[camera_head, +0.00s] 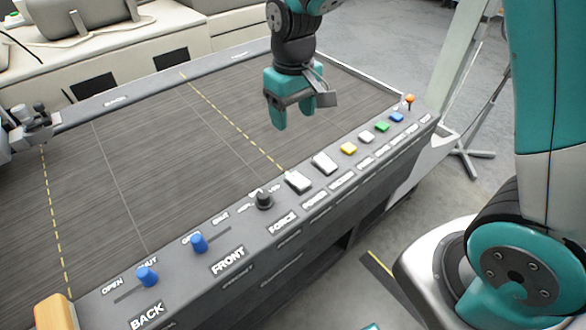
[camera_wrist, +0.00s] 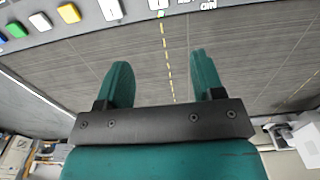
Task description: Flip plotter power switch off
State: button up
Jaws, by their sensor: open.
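The plotter power switch (camera_head: 298,182) is a white rocker above the POWER label on the plotter's dark front panel, with a small green spot at its far edge. It also shows at the top edge of the wrist view (camera_wrist: 158,4), partly cut off. My gripper (camera_head: 294,113) hangs over the plotter bed, beyond the panel and apart from the switch. In the wrist view its two teal fingers (camera_wrist: 160,72) are spread with nothing between them. I cannot tell which way the rocker is tilted.
A similar white vacuum rocker (camera_head: 325,164) sits right of the power switch, then yellow, white, green and blue buttons. A black force knob (camera_head: 263,198) stands on its left, with blue levers (camera_head: 198,243) farther left. The plotter bed (camera_head: 150,170) is clear around my gripper.

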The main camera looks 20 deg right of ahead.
aim_at(293, 175)
notch_tip(293, 175, down, 18)
jog(key=p, duration=0.3)
jog(key=shift+w+r, duration=0.15)
jog(key=shift+r, duration=0.05)
